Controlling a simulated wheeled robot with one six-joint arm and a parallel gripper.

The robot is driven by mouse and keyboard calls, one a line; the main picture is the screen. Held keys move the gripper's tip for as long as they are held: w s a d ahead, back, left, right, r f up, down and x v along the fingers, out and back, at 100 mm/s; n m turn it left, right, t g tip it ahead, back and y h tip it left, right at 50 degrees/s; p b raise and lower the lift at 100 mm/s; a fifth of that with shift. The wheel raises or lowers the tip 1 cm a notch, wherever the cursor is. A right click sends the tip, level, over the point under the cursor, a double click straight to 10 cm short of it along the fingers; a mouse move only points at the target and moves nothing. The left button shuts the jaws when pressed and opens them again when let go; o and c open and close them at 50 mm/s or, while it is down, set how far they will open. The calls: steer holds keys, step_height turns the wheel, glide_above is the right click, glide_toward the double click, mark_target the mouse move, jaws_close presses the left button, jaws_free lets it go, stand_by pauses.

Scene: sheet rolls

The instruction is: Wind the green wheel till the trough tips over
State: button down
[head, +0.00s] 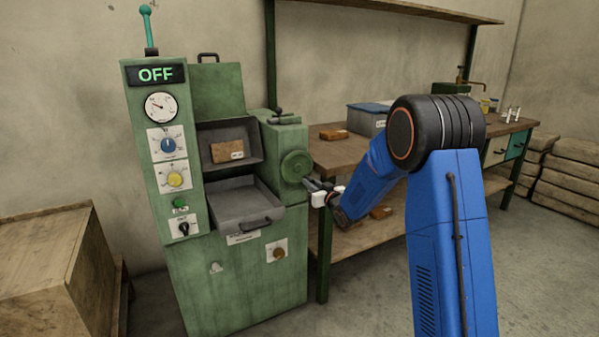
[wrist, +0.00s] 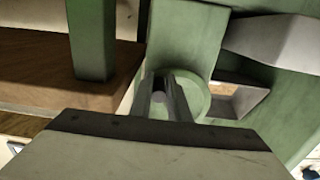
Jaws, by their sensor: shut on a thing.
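The green wheel (head: 296,166) sits on the right side of the green machine (head: 250,270). In the wrist view the wheel (wrist: 200,97) is a pale green disc behind the fingers. My gripper (head: 309,184) reaches in from the right at the wheel's lower right edge. In the wrist view my gripper (wrist: 172,99) is shut on the wheel's small grey handle (wrist: 159,98), which is mostly hidden between the fingers. The upper trough (head: 213,140) is grey and holds a brown block (head: 228,152) with a white label. A grey tray with a handle (head: 240,206) stands below it and looks empty.
The machine's panel has a display (head: 156,75) reading OFF, a gauge and several knobs. A wooden workbench (head: 340,152) stands close on the right, its green leg near my gripper. A wooden crate (head: 60,265) stands at the left.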

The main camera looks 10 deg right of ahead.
mark_target(285, 172)
steer(key=shift+s+a+r, duration=0.15)
steer(key=shift+a, duration=0.55)
steer(key=shift+s+a+r, duration=0.15)
steer(key=shift+a, duration=0.5)
steer(key=shift+s+a+f, duration=0.2)
steer(key=shift+s+a, duration=0.2)
steer(key=shift+a, duration=0.45)
steer(key=shift+s+a+f, duration=0.15)
steer(key=shift+s+a, duration=0.25)
steer(key=shift+a, duration=0.4)
steer(key=shift+s+a+r, duration=0.2)
steer(key=shift+a+r, duration=0.35)
steer(key=shift+a, duration=0.2)
steer(key=shift+a+r, duration=0.3)
steer(key=shift+r, duration=0.25)
steer(key=shift+a+r, duration=0.25)
steer(key=shift+r, duration=0.3)
steer(key=shift+s+r, duration=0.1)
steer(key=shift+r, duration=0.8)
steer(key=shift+f, duration=0.1)
steer(key=shift+s+f, duration=0.1)
